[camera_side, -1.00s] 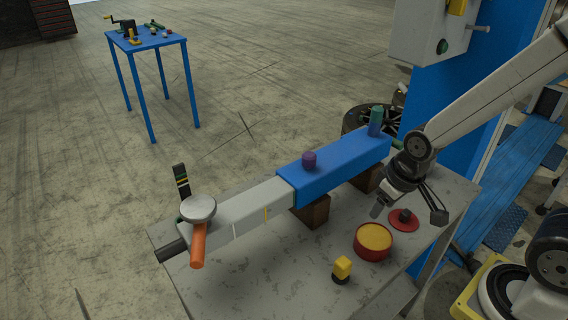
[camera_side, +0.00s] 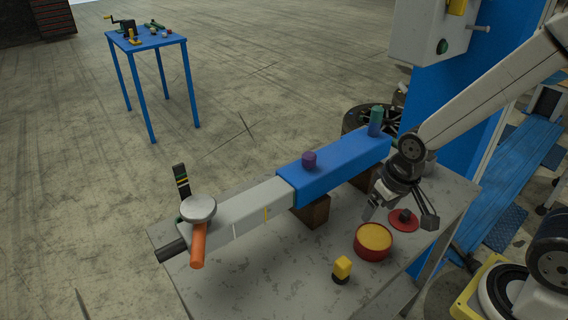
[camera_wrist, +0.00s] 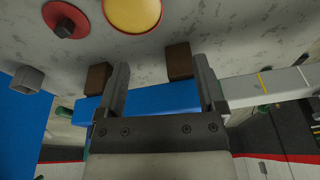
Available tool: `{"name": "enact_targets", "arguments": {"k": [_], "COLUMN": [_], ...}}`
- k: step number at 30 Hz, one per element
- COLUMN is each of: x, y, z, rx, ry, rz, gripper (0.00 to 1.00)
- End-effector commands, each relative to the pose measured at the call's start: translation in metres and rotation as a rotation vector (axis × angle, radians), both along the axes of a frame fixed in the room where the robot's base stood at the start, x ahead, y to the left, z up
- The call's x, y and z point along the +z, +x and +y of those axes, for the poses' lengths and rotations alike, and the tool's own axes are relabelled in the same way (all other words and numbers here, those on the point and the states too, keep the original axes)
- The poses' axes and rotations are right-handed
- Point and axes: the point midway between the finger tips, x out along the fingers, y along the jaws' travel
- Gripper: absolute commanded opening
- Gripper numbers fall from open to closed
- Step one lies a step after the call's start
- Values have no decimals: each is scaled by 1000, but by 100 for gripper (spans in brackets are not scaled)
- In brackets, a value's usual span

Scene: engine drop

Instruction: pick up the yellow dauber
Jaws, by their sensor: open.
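The yellow dauber (camera_side: 342,266), a small yellow block on a dark round base, stands upright on the grey bench near its front edge in the side view. It does not show in the wrist view. My gripper (camera_side: 398,214) is open and empty above the bench, to the right of the dauber and higher in the picture, clear of it. In the wrist view, my gripper (camera_wrist: 160,72) has its two fingers spread apart with nothing between them.
A red tin with yellow contents (camera_side: 374,240) stands between the dauber and my gripper. A red lid with a dark knob (camera_side: 404,218) lies beside it. A blue and grey beam (camera_side: 335,164) rests on brown blocks (camera_side: 311,211) behind. Bare bench surrounds the dauber.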

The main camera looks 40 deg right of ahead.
Motion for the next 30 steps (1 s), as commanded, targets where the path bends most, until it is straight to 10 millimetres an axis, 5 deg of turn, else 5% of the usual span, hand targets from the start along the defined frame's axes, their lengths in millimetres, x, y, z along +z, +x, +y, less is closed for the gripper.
{"name": "enact_targets", "arguments": {"k": [30], "x": [-50], "y": [6], "z": [69], "rx": [-1192], "ry": [147], "rz": [166], "gripper": [88]}}
